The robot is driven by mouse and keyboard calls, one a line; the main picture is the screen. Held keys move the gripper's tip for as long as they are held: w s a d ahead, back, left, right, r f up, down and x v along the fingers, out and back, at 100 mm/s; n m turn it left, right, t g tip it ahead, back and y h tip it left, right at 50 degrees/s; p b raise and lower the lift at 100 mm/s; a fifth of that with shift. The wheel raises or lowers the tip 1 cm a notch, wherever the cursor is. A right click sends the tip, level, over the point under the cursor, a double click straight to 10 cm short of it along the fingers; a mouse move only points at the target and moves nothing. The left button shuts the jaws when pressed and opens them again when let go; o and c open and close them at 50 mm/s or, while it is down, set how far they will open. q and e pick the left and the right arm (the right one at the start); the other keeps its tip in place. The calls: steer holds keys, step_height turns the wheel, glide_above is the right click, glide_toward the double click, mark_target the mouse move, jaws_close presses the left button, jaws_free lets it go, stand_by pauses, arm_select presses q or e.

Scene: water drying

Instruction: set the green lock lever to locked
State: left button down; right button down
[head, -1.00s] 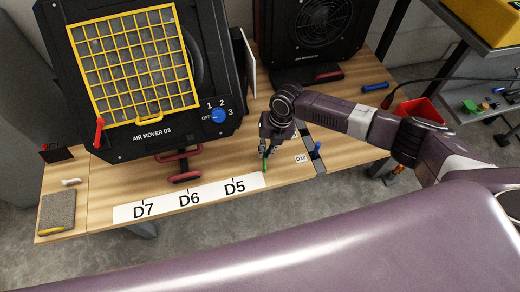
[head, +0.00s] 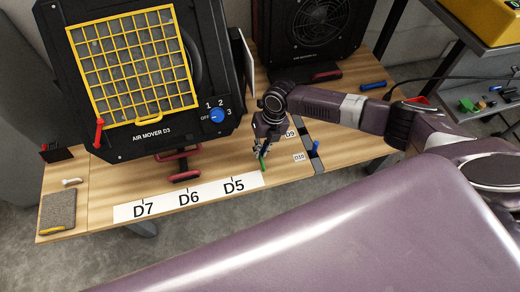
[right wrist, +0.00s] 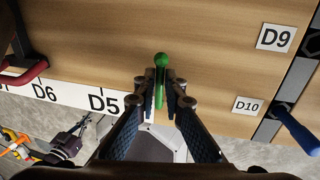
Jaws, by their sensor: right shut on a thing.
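The green lock lever (head: 263,164) stands at the front edge of the wooden table, just right of the D5 label. In the right wrist view it shows as a round green knob (right wrist: 161,60) on a green shaft. My right gripper (head: 260,153) is shut on the green lever, with its fingertips (right wrist: 161,78) on both sides of the shaft below the knob. The lever's base is partly hidden by the fingers. A small dark gripper-like shape (right wrist: 78,132) at the lower left of the right wrist view may be my left gripper; its jaw state is unclear.
The D7, D6, D5 strip (head: 188,199) lies along the front edge. A blue lever (head: 315,149) stands to the right by the D10 label (head: 299,157). A red-handled clamp (head: 182,176) and AIR MOVER D3 (head: 150,134) are to the left.

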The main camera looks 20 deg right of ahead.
steer(key=c, duration=2)
jaws_free()
steer(key=shift+r, duration=0.55)
steer(key=r, duration=0.3)
steer(key=d+r, duration=0.1)
steer(key=r, duration=0.3)
steer(key=d+r, duration=0.1)
steer(key=r, duration=0.2)
steer(key=shift+s+d+r, duration=0.1)
steer(key=shift+d+r, duration=0.05)
steer(key=shift+r, duration=0.2)
